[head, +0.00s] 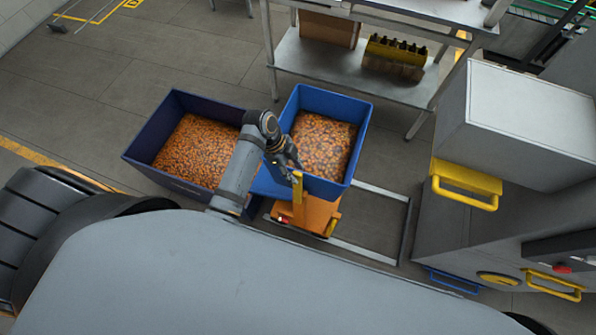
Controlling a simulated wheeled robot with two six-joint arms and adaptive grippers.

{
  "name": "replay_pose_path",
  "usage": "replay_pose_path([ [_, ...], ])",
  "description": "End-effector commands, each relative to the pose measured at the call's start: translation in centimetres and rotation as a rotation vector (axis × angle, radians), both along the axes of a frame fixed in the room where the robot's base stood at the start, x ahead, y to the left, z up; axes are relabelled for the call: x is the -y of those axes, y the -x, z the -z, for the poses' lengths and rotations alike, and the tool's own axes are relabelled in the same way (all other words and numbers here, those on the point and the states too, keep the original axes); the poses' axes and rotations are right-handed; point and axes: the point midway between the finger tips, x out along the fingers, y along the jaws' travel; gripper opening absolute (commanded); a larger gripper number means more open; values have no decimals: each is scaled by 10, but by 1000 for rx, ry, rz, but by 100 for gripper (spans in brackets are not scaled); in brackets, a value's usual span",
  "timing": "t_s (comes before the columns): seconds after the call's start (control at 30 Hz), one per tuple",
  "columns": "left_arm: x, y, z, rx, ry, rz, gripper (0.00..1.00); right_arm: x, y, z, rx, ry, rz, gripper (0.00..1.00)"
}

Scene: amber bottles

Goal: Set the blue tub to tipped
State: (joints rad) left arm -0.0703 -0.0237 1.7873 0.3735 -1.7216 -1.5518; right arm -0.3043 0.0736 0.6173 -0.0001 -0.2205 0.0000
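The blue tub (325,188) stands in the middle of the head view, filled with small orange-brown pieces. It sits by an orange base (318,214) with an upright yellow lever (298,192). The tub looks roughly level, though its underside is hidden. My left gripper (291,166) is at the tub's front left, close to the top of the yellow lever. Whether it touches the lever, and whether its fingers are open or shut, I cannot tell. My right gripper is out of view.
A dark navy tub (148,138) with similar pieces stands to the left. A metal shelf (340,62) holding a cardboard box (329,29) and a yellow crate of dark bottles (394,62) is behind. Grey cabinets with yellow handles (466,195) stand at right. A metal floor frame (405,225) lies between.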

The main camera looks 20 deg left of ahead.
Motion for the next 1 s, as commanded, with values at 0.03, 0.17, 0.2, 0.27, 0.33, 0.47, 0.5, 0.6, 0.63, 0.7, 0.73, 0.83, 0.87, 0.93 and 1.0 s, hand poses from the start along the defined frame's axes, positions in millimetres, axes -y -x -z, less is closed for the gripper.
replay_pose_path([
  [0.03,4,1,6,-4,2,-1,38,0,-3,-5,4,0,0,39],
  [0.17,9,0,20,-1,1,-1,38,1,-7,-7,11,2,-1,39],
  [0.2,10,1,23,-1,0,-1,38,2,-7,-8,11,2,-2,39],
  [0.27,11,1,26,0,0,-1,38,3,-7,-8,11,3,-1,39],
  [0.33,11,0,27,1,0,-1,38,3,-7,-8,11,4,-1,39],
  [0.47,11,0,27,1,-1,-1,38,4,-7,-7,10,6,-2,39],
  [0.5,11,0,27,1,0,-1,38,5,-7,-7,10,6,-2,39],
  [0.6,11,0,27,1,0,-1,24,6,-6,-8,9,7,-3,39],
  [0.63,11,0,27,1,-1,-1,20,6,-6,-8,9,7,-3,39],
  [0.7,11,0,27,1,-1,-1,11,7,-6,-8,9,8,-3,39],
  [0.73,11,0,27,1,-1,-1,6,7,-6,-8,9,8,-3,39],
  [0.83,11,0,26,1,-1,-1,0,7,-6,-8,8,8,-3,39],
  [0.87,11,0,26,1,-1,-1,0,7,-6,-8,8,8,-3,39],
  [0.93,11,0,26,1,-1,-1,0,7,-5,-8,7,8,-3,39],
  [1.0,11,0,26,1,-1,-1,0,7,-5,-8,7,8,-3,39],
])
